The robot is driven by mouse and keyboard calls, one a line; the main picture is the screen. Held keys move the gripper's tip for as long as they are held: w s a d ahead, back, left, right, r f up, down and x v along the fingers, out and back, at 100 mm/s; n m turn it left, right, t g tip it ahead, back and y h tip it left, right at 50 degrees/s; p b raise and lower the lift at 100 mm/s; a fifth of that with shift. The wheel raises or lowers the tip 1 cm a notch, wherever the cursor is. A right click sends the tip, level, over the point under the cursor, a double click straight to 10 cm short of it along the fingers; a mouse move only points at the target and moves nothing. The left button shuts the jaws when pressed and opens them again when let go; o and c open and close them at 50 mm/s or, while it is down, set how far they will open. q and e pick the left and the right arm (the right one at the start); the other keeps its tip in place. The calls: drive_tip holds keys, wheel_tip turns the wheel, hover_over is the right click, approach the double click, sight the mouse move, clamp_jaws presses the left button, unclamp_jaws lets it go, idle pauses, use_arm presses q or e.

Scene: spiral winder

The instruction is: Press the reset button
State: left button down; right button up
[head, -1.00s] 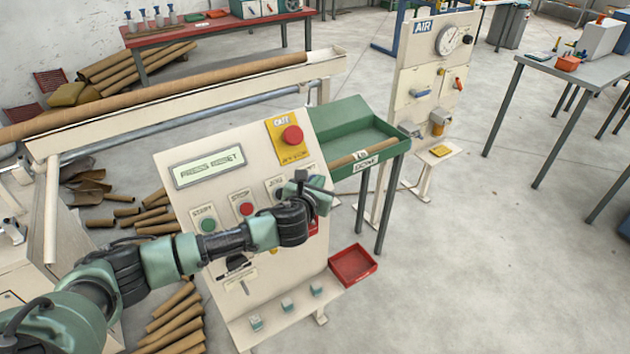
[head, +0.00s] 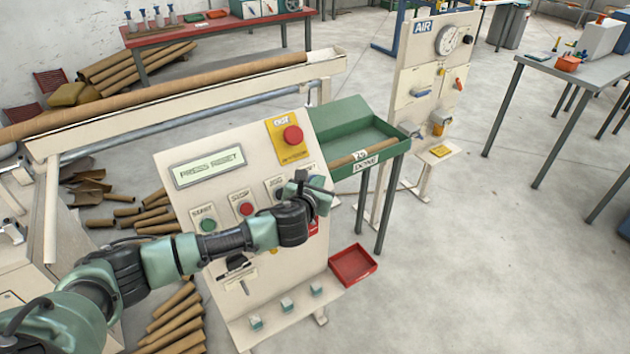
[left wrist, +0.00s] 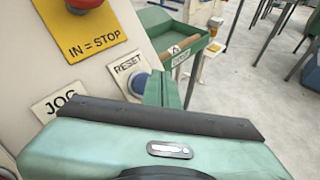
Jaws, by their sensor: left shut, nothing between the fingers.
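The control panel (head: 180,215) stands tilted in front of me, and its display (head: 209,167) reads "PRESS RESET". The reset button (left wrist: 138,84) is blue and shows in the left wrist view below its "RESET" label (left wrist: 128,64), partly covered by my gripper. In the head view my left gripper (head: 318,190) hides it. My left gripper is shut and empty, with its green fingers (left wrist: 164,88) right beside the button. I cannot tell whether they touch it. My right gripper is not in view.
A green start button (head: 208,225), a red stop button (head: 246,209) and a red emergency stop (head: 292,135) on a yellow plate are on the same panel. A green tray (head: 385,150) marked "DONE" stands behind right, and a red bin (head: 353,266) is at lower right.

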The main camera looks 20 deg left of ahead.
use_arm(q)
drive_tip(key=shift+w+a+f, duration=0.1)
drive_tip(key=shift+a, duration=0.05)
drive_tip(key=shift+a+f, duration=0.1)
drive_tip(key=shift+f, duration=0.05)
drive_tip(key=shift+w+a+f, duration=0.3)
idle(1.1)
drive_tip(key=shift+r, duration=0.1)
drive_tip(key=shift+s+d+r+p, duration=0.45)
drive_tip(key=shift+d+p, duration=0.05)
drive_tip(key=shift+p, duration=0.45)
